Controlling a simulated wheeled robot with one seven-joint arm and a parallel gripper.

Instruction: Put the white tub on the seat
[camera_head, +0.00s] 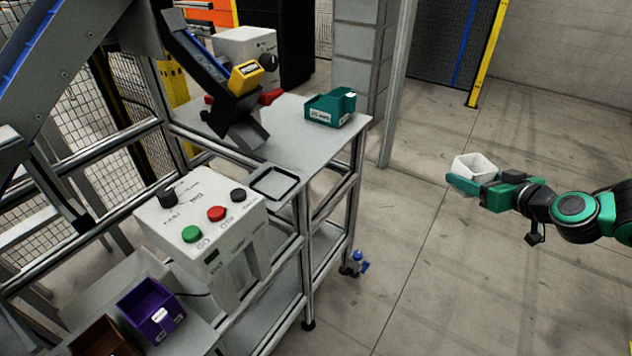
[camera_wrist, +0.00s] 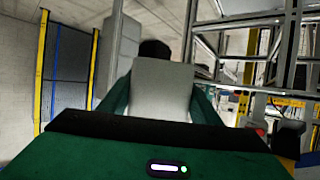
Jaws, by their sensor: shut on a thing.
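The white tub (camera_head: 475,164) is an open-topped box, held in the air at the right of the head view, away from the table. My gripper (camera_head: 468,184) is shut on it, with green fingers on its sides. In the wrist view the tub (camera_wrist: 161,88) shows as a pale face between the two fingers. The seat (camera_head: 273,183) appears to be the shallow, dark-rimmed square recess on the grey table top, near its front edge. It looks empty. The tub is well to the right of it.
A teal bin (camera_head: 330,108) stands on the table's (camera_head: 295,150) right back part. A white control box (camera_head: 205,225) with coloured buttons is left of the seat. A tilted chute (camera_head: 215,85) with a yellow item is behind. Purple bin (camera_head: 150,310) lies front left. Open floor (camera_head: 430,260) separates arm and table.

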